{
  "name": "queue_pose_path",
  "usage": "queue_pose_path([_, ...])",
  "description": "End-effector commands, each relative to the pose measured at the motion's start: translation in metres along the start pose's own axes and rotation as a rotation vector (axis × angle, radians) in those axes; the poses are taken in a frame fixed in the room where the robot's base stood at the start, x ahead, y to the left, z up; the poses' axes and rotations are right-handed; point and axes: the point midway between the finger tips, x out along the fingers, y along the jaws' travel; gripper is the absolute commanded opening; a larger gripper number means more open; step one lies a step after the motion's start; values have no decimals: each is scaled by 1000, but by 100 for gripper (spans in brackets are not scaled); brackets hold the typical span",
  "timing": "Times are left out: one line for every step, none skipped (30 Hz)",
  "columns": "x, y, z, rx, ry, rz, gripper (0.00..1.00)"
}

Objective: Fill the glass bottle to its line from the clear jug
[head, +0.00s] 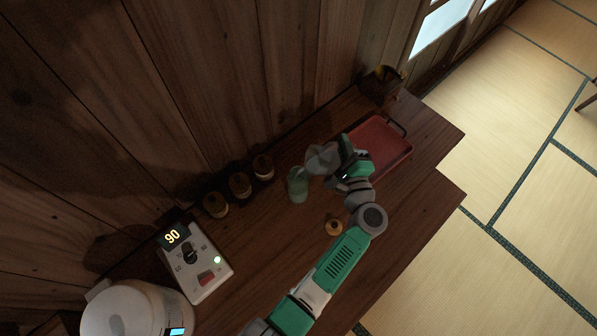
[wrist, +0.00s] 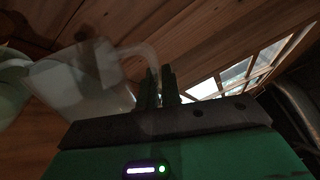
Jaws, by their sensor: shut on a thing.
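The clear jug (head: 321,159) is held up beside the glass bottle, and its side fills the left of the wrist view (wrist: 75,85). My gripper (head: 343,165) is shut on the jug's handle; its two fingers (wrist: 161,85) are close together at the handle in the wrist view. The jug looks tilted, with its left end close to the bottle's top. The greenish glass bottle (head: 298,186) stands on the wooden counter; part of a pale green shape at the wrist view's left edge (wrist: 10,90) looks like it. I cannot make out the bottle's line, its level or any stream.
A red tray (head: 398,158) lies behind my gripper. Several small jars (head: 240,185) line the wall left of the bottle. A small tan round thing (head: 334,227) lies near my arm. A control box reading 90 (head: 195,265) and a white pot (head: 130,312) stand at lower left.

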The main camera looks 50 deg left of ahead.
Motion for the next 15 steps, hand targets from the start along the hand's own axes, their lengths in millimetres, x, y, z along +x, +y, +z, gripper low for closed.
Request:
queue_pose_path([0,-2,1,-3,-1,-2,0])
queue_pose_path([0,-2,1,-5,-1,-2,0])
queue_pose_path([0,-2,1,-6,-1,-2,0])
queue_pose_path([0,-2,1,-8,-1,-2,0])
queue_pose_path([0,-2,1,-9,-1,-2,0])
queue_pose_path([0,-2,2,-11,-1,-2,0])
queue_pose_path([0,-2,2,-12,-1,-2,0])
queue_pose_path([0,-2,2,-14,-1,-2,0])
queue_pose_path([0,-2,2,-16,-1,-2,0])
queue_pose_path([0,-2,2,-17,-1,-2,0])
queue_pose_path([0,-2,2,-18,-1,-2,0])
queue_pose_path([0,-3,3,-20,-1,-2,0])
queue_pose_path([0,-3,3,-21,-1,-2,0])
queue_pose_path([0,-3,3,-23,-1,-2,0])
queue_pose_path([0,-3,3,-24,-1,-2,0])
